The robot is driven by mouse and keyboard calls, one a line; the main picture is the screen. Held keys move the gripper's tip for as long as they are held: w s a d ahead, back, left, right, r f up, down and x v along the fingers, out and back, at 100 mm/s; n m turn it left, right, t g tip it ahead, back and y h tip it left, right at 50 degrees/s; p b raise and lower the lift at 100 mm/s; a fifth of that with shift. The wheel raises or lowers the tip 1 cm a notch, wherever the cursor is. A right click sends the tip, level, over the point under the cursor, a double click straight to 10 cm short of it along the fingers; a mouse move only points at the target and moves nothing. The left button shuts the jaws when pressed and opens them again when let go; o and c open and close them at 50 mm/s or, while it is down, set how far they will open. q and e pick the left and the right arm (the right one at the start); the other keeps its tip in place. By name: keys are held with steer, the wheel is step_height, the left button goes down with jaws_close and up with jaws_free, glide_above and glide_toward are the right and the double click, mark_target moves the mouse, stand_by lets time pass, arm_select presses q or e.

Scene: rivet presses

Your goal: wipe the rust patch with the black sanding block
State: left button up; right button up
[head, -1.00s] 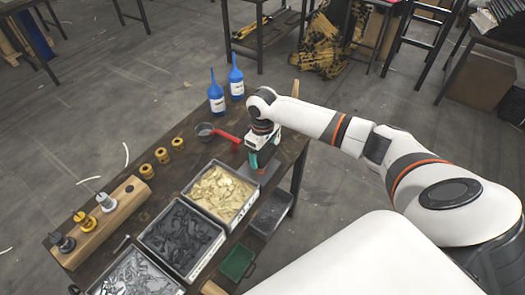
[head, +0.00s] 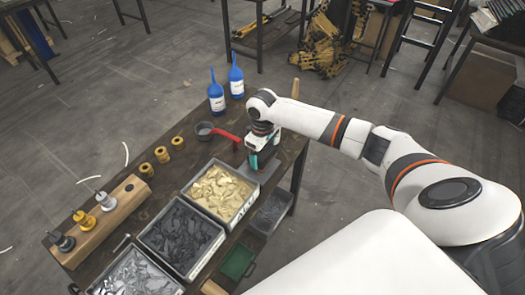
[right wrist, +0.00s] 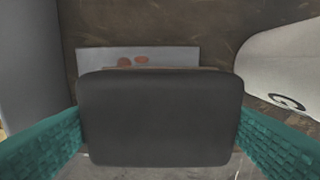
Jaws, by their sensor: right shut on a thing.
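The black sanding block (right wrist: 160,115) fills the middle of the right wrist view. The teal fingers of my right gripper (head: 259,161) press on it from both sides. Beyond the block's far edge a grey metal plate (right wrist: 95,60) lies on the dark table, with reddish-brown spots of the rust patch (right wrist: 132,62) on it. The block hides the nearer part of the plate. I cannot tell whether the block touches the plate. In the head view my gripper is low over the table's right side and hides most of the block. My left gripper is out of view.
The table's right edge is close.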

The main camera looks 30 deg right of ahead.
steer(key=shift+f, duration=0.55)
steer(key=shift+r, duration=0.1)
steer(key=shift+s+a+r+p, duration=0.1)
steer(key=shift+s+a+p, duration=0.05)
steer(key=shift+a+p, duration=0.25)
steer(key=shift+s+a+r+p, duration=0.1)
steer(key=shift+s+a+p, duration=0.15)
steer(key=shift+a+p, duration=0.3)
steer(key=shift+s+a+r+p, duration=0.1)
steer(key=shift+s+a+p, duration=0.1)
steer(key=shift+a+p, duration=0.35)
steer(key=shift+s+a+f+p, duration=0.15)
steer(key=shift+a+f+p, duration=0.05)
steer(key=shift+a+p, duration=0.15)
